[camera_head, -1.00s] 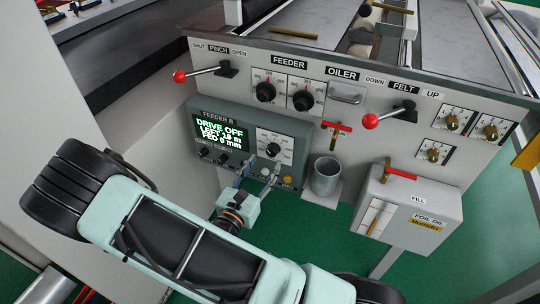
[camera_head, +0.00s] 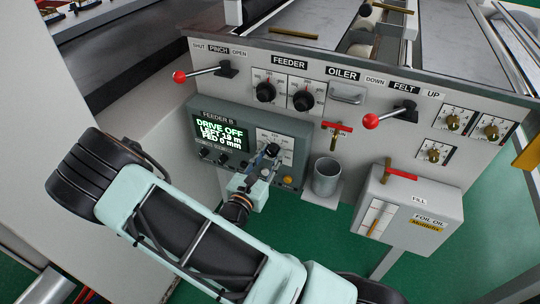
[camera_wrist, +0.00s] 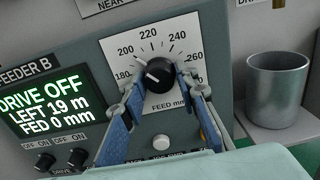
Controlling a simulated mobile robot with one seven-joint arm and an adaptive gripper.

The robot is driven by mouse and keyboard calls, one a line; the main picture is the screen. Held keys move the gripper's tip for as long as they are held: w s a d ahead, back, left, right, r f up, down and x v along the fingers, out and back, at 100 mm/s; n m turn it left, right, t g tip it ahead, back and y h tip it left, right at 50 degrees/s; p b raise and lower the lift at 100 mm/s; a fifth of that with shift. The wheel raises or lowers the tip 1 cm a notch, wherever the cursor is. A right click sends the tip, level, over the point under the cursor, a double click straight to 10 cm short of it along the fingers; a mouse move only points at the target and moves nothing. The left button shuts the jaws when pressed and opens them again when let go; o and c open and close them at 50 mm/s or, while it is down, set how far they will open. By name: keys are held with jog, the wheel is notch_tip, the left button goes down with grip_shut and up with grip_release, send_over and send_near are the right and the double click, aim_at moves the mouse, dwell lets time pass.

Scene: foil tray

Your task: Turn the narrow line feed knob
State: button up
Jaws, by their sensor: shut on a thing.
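The feed knob (camera_wrist: 159,76) is a black round knob on a white dial plate (camera_wrist: 190,45) marked from about 180 to 260, with "FEED mm" below it. It sits on the grey FEEDER B box. Its white pointer line leans to the upper left, toward the low numbers. My gripper (camera_wrist: 160,84) has its two blue fingers on either side of the knob and is shut on it. In the head view my gripper (camera_head: 264,162) covers much of the knob and dial. No "narrow line" label is readable.
A green-text display (camera_wrist: 45,103) reads DRIVE OFF, LEFT 19 m, FED 0 mm. Two small switch knobs (camera_wrist: 60,160) sit below it. A metal cup (camera_wrist: 275,88) stands to the right. A red-handled valve (camera_head: 338,127) and red-ball levers (camera_head: 371,121) are nearby.

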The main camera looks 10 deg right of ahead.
jog(key=shift+c, duration=0.9)
jog(key=shift+r+n+p, duration=0.1)
jog(key=shift+n+p, duration=0.2)
jog(key=shift+p, duration=0.1)
jog(key=shift+n, duration=0.3)
jog(key=n+p, duration=0.4)
jog(key=shift+r, duration=0.1)
jog(key=n+p, duration=0.2)
jog(key=n, duration=0.1)
jog(key=shift+s+n, duration=0.1)
jog(key=shift+n, duration=0.2)
jog(key=shift+d+n+p, duration=0.1)
jog(key=shift+n+p, duration=0.55)
jog(key=shift+n, duration=0.75)
